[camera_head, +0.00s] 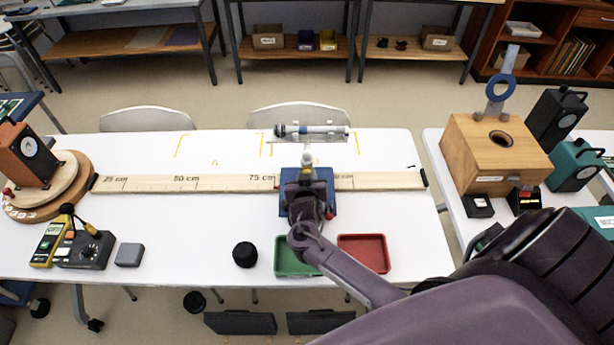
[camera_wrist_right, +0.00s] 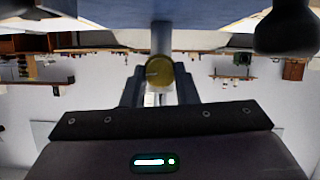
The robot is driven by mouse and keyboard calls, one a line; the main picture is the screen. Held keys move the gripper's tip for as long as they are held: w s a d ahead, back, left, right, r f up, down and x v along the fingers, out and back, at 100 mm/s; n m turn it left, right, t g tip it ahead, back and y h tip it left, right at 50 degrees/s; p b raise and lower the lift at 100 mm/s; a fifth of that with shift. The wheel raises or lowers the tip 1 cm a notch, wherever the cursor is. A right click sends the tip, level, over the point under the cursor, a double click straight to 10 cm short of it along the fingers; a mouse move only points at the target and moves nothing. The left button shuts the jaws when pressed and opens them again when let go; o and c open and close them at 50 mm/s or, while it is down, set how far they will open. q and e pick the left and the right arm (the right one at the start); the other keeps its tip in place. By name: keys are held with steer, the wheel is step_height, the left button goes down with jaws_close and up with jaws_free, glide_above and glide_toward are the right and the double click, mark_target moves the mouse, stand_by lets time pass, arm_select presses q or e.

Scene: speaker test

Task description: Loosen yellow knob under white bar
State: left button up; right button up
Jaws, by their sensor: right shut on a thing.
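A white bar with a grey end and a blue band (camera_head: 322,131) lies level on top of a short pale post (camera_head: 307,158) in the head view. The post rises from a blue block (camera_head: 325,180) on the wooden rail. My right gripper (camera_head: 307,183) reaches over the block from the front, below the bar. In the right wrist view, the round yellow knob (camera_wrist_right: 159,73) sits between my right gripper's two dark fingers, and they are shut on it. My left gripper is not in view.
The wooden rail (camera_head: 220,184) with centimetre marks runs along the white table. Near the front edge are a green tray (camera_head: 283,270), a red tray (camera_head: 363,253), a black cylinder (camera_head: 244,254) and a yellow meter (camera_head: 46,246). A wooden box (camera_head: 488,155) stands on the right table.

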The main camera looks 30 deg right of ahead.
steer(key=shift+f, duration=0.1)
steer(key=o, duration=1)
steer(key=v, duration=0.8)
steer(key=shift+d+b, duration=0.1)
steer(key=shift+b, duration=0.25)
